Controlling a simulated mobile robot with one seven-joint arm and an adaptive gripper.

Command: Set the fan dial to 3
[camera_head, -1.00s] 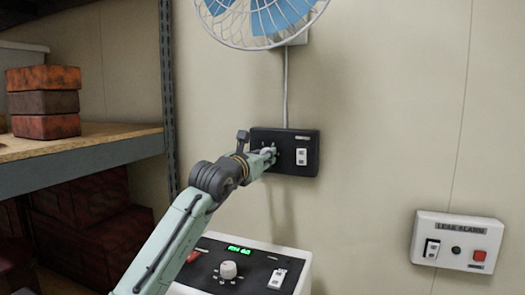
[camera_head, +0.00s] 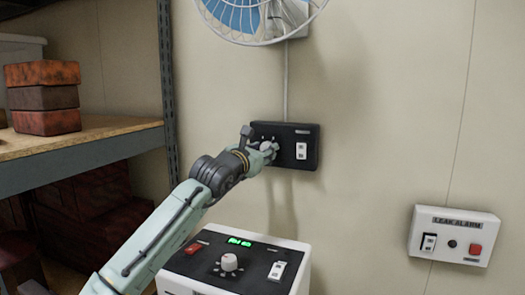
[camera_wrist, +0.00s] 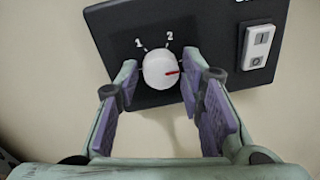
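The fan control is a black box (camera_head: 310,133) on the wall below the fan (camera_head: 258,14). Its white round dial (camera_wrist: 160,71) has a red pointer aimed right, past the printed 1 and 2 in the wrist view. No 3 is visible; the right finger covers part of the panel there. My gripper (camera_head: 268,153) is at the dial. In the wrist view my gripper (camera_wrist: 160,82) has its fingers apart, one on each side of the dial, with gaps showing. A white rocker switch (camera_wrist: 258,46) sits right of the dial.
A white unit (camera_head: 293,262) with a green display and its own knob (camera_head: 229,262) stands below my arm. A leak alarm box (camera_head: 454,235) is on the wall at right. Shelving (camera_head: 80,152) with brick-like blocks stands left. The wall between is clear.

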